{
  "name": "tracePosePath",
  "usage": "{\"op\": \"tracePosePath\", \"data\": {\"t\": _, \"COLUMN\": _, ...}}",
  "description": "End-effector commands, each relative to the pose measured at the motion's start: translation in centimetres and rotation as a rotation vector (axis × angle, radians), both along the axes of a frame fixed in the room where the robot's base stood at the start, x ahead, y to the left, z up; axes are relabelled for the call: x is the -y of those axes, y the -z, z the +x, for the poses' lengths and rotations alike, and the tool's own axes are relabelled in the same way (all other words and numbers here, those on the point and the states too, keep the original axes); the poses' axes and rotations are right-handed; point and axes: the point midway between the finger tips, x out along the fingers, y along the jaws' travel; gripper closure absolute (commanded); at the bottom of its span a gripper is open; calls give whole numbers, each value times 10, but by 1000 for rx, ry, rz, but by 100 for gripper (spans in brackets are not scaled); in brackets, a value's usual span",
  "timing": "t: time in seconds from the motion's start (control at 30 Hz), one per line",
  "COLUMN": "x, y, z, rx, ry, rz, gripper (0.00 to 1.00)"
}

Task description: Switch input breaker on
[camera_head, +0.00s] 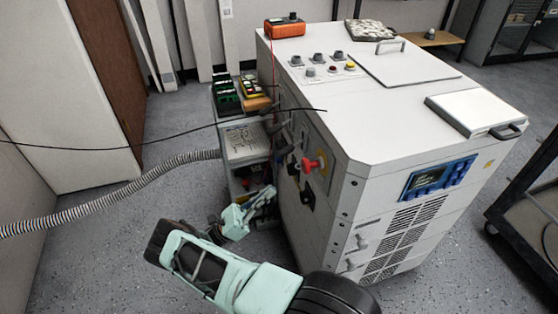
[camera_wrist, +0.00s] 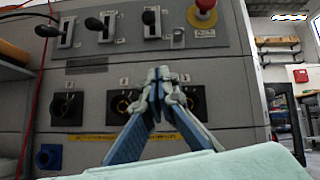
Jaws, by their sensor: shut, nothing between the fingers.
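The white transformer cabinet (camera_head: 330,200) carries a grey side panel. In the wrist view this panel shows three lever breakers with black knobs: a left one (camera_wrist: 67,32), a middle one (camera_wrist: 106,27) and a right one (camera_wrist: 153,24). I cannot read which is the input breaker, nor tell their on or off positions. My gripper (camera_wrist: 160,76) is shut and empty, its tips below the right breaker and in front of the sockets. I cannot tell whether it touches the panel. In the head view my gripper (camera_head: 268,194) is beside the cabinet's left side, below the panel.
A red emergency-stop knob (camera_wrist: 202,10) sits right of the breakers. Round black sockets (camera_wrist: 67,108) line the panel below. A cart (camera_head: 245,145) with tools stands behind my gripper. A ribbed hose (camera_head: 120,193) and a thin black cable (camera_head: 180,131) cross at left.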

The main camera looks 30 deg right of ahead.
Motion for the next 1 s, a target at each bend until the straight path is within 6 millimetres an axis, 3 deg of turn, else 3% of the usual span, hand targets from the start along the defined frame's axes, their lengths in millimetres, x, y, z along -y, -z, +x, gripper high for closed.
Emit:
{"op": "tracePosePath", "data": {"t": 0.37, "x": 0, "y": 3, "z": -1, "rx": -15, "ry": -8, "rz": -12, "gripper": 100}}
{"op": "tracePosePath", "data": {"t": 0.57, "x": 8, "y": -6, "z": -3, "rx": -14, "ry": -6, "rz": -13, "gripper": 100}}
{"op": "tracePosePath", "data": {"t": 1.0, "x": 73, "y": -65, "z": -15, "rx": -13, "ry": -4, "rz": -13, "gripper": 100}}
